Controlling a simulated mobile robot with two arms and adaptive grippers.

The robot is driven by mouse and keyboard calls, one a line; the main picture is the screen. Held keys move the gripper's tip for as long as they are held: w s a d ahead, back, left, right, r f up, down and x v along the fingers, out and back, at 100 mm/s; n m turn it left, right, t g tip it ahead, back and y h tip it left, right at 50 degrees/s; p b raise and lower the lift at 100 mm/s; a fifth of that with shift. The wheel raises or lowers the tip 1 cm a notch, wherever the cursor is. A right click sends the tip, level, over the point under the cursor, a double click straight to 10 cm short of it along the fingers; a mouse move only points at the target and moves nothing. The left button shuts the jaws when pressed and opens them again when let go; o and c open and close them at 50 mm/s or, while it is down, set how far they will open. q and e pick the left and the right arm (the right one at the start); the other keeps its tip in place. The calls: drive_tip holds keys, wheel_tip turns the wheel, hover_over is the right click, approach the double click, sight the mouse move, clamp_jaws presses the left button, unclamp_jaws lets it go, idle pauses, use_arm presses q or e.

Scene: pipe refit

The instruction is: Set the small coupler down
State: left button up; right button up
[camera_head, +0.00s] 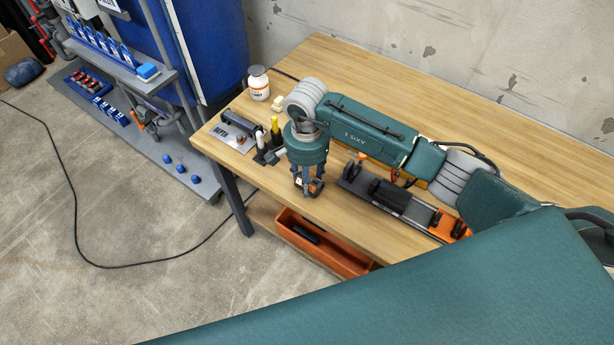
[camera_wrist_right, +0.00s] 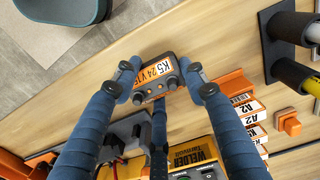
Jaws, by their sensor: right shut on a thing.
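My right gripper (camera_head: 306,192) points down just above or at the front edge of the wooden table; I cannot tell whether what it holds touches the tabletop. The block (camera_head: 317,187) is partly hidden by the fingers in the head view. I cannot tell from its look whether it is the small coupler. My left gripper is not in view.
A dark fixture with orange ends (camera_head: 392,200) lies right of the gripper. A labelled stand (camera_head: 238,130), upright dark and yellow posts (camera_head: 275,130) and a white jar (camera_head: 258,83) stand left. An orange bin (camera_head: 320,246) sits below the table's front edge.

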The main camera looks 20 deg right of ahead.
drive_tip(key=shift+f, duration=0.2)
drive_tip(key=o, duration=1.2)
drive_tip(key=shift+c, duration=0.2)
drive_tip(key=shift+r, duration=0.1)
drive_tip(key=shift+r, duration=0.25)
drive_tip(key=shift+w+r, duration=0.1)
drive_tip(key=shift+r, duration=0.3)
wheel_tip(320, 180, up, 11)
drive_tip(key=b, duration=0.3)
